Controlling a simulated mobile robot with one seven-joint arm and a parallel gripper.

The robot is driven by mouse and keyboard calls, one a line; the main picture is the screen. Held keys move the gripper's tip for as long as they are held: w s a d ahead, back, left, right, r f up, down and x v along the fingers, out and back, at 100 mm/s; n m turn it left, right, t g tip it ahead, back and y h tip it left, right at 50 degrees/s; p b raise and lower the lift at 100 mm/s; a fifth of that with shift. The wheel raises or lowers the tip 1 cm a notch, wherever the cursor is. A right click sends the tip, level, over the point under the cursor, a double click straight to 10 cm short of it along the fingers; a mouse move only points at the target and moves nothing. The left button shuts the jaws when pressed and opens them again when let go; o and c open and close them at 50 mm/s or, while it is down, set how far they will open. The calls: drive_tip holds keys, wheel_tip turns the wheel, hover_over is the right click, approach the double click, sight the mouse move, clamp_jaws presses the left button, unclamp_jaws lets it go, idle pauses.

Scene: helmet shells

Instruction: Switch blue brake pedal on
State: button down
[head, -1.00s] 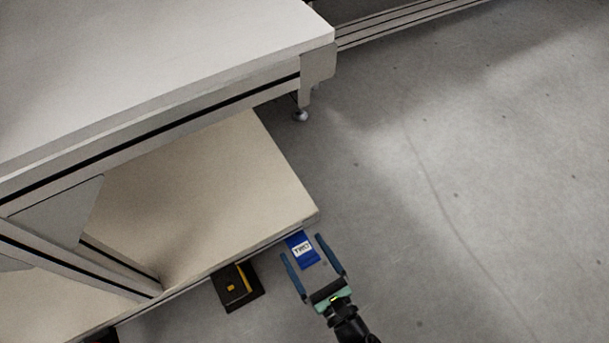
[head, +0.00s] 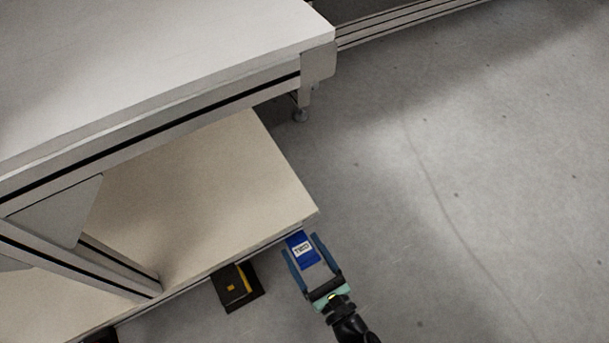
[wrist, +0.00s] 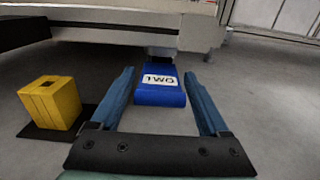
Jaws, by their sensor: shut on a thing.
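In the wrist view the fingertips (wrist: 158,74) flank the pedal closely. The pedal's far end and its base are hidden.
A yellow pedal on a black base (head: 247,284) stands on the floor to the left. A low shelf (head: 215,190) lies under the white table (head: 130,70), just beyond the blue pedal. Open concrete floor (head: 470,210) extends to the right.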

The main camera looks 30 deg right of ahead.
drive_tip(key=shift+f, duration=0.1)
drive_tip(key=shift+f+t, duration=0.4)
drive_tip(key=shift+t, duration=0.3)
drive_tip(key=shift+s, duration=0.1)
